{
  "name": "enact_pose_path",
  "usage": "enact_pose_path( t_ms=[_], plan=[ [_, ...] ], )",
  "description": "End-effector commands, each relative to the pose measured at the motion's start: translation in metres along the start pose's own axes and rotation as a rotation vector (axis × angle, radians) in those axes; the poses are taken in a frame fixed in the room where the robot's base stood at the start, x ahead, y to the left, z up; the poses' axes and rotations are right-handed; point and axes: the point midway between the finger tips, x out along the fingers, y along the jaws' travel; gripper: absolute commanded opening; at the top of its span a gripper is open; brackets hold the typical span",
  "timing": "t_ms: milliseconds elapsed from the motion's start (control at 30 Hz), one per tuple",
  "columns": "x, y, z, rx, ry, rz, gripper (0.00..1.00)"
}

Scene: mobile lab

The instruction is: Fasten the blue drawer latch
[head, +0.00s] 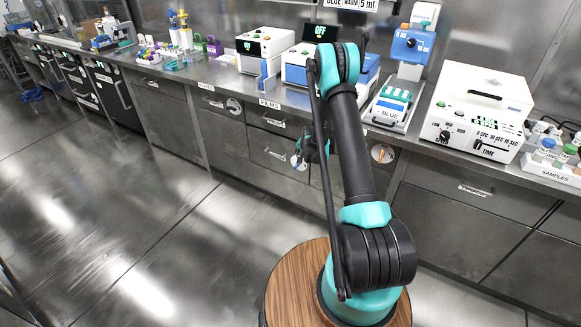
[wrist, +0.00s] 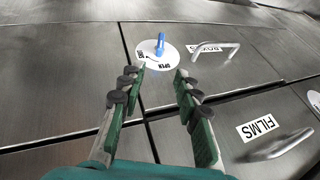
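The blue latch (wrist: 160,45) is a small knob on a white round plate (wrist: 150,57) on the steel drawer front. The plate carries the word OPEN, a curved arrow and a second word too small to read. In the wrist view my gripper (wrist: 161,73) is open and empty, its two green-and-black fingers pointing at the plate. The knob lies just beyond the fingertips, roughly centred between them, with no contact visible. In the head view the blue latch (head: 295,161) shows beside my gripper (head: 309,153), which partly covers that drawer front.
Drawer handles (wrist: 222,54) and (wrist: 280,146) stick out at the right of the wrist view, one by a FILMS label (wrist: 258,128). Other round plates (head: 234,105) and (head: 382,153) sit on the cabinet fronts. Instruments crowd the counter above.

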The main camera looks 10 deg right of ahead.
Motion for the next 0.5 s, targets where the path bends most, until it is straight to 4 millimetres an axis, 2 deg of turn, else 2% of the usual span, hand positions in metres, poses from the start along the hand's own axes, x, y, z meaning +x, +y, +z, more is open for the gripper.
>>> enact_pose_path(
  t_ms=[500],
  plan=[
    [0.090,-0.001,0.001,-0.001,0.000,-0.002,0.33]
  ],
)
